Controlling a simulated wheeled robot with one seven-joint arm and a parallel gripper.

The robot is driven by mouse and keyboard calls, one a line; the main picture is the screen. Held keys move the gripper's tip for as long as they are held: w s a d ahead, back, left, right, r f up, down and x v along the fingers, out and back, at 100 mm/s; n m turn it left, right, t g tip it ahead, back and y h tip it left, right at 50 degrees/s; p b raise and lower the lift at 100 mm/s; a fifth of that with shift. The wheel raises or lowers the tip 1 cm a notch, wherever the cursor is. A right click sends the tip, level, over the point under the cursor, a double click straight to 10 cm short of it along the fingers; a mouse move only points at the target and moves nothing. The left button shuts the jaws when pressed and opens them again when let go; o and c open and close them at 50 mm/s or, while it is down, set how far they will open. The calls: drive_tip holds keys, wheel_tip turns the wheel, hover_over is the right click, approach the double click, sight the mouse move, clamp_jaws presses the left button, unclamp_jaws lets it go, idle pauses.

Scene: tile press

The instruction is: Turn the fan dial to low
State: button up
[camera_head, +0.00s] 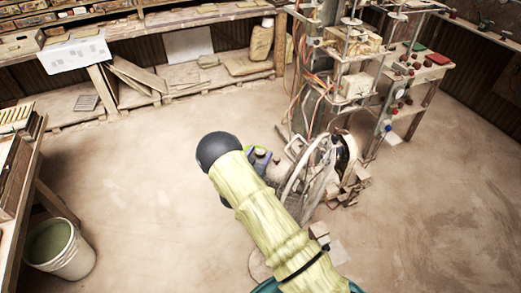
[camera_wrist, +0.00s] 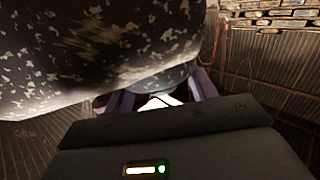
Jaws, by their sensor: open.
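My gripper (camera_wrist: 160,90) shows in the wrist view as two purple-grey fingers, spread apart and open. A bright pale patch lies between them; I cannot tell what it is. A large dark curved surface with white flecks (camera_wrist: 90,60) fills the upper left of the wrist view, close by and partly over the fingers. In the head view my gripper is mostly hidden by my sleeved arm; a small purple part shows left of a round wheel-like frame (camera_head: 343,152) low on the press. I cannot make out the fan dial or its setting in either view.
The tall press stand (camera_head: 350,60) with hoses and shelves rises behind. A bench with red and green items (camera_head: 437,59) is at right. A bucket (camera_head: 60,248) stands at lower left. Shelves (camera_head: 160,25) line the back wall. Open floor (camera_head: 130,180) lies left of my arm.

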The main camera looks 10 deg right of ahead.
drive_tip(key=shift+w+d, duration=0.25)
drive_tip(key=shift+w, duration=0.15)
drive_tip(key=c, duration=1)
